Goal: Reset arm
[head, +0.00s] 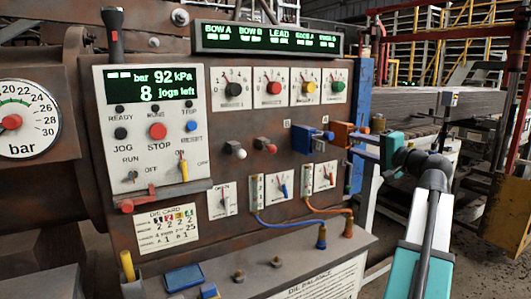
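My arm comes in from the lower right, with a white and teal link and a dark wrist joint. My gripper (364,146) points left toward the right edge of the control panel (290,180). Its two pale fingers look apart, one above the other, with a gap between them. The fingertips are close to an orange block (342,134) on the panel's edge; I cannot tell whether they touch it. I see nothing held between the fingers.
The panel carries a green display (153,84), knobs, switches and a blue block (308,138). Blue and orange cables (290,222) loop below. A ledge (255,270) juts out beneath. A blue post (363,95) stands behind the gripper.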

